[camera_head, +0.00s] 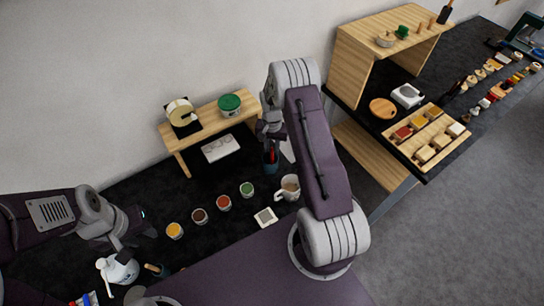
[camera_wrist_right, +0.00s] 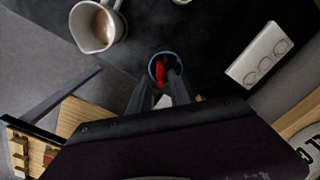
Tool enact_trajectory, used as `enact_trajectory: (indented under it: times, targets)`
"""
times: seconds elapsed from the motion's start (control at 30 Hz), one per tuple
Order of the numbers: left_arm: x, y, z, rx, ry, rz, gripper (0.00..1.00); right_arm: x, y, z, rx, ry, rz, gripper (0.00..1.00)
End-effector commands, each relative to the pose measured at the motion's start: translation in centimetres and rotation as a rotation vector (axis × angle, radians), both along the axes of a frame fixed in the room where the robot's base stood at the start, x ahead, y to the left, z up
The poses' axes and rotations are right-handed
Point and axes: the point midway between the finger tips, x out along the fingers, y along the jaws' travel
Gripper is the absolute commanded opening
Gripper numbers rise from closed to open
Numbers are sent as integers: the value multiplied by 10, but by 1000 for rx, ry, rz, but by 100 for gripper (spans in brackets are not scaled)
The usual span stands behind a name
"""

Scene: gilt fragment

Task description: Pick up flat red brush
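A red brush (camera_head: 271,155) stands in a small dark blue cup (camera_head: 271,166) on the black table, below my right gripper (camera_head: 269,133) in the head view. In the right wrist view the red brush (camera_wrist_right: 160,72) shows inside the round rim of the cup (camera_wrist_right: 152,62). My right gripper (camera_wrist_right: 162,92) has its two fingers apart, pointing at the cup, with nothing visibly held. Whether the fingers touch the brush or cup is unclear. My left gripper (camera_head: 122,240) hangs above a white pot (camera_head: 119,270); its fingers are too small to read.
A beige cup (camera_head: 288,188) stands close to the blue cup, and also shows in the right wrist view (camera_wrist_right: 92,26). Several small paint pots stand in a row, with a green one (camera_head: 247,189). A wooden stand (camera_head: 205,124) is behind. A wooden shelf (camera_head: 355,65) is at right.

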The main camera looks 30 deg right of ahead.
Motion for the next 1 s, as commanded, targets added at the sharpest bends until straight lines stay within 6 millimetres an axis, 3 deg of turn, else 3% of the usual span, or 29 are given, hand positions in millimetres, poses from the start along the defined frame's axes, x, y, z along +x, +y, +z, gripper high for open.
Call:
enact_trajectory:
  times: [0.27, 0.37, 0.73, 0.87, 1.0]
  targets:
    - [0, 0, 2, 0, 1, 0, 34, 0, 0, -8, -1, -1, 0, 23]
    - [0, 0, 2, 0, 1, 0, 34, 0, 0, -8, -1, -1, 0, 0]
    - [0, 0, 1, 0, 1, 0, 34, 1, 0, -6, -1, -2, 0, 0]
    - [0, 0, -5, 0, 1, 0, 34, 2, 0, 6, -1, -6, 0, 0]
    - [0, 0, -16, 0, 1, 0, 34, 2, 0, 33, -2, -9, 0, 0]
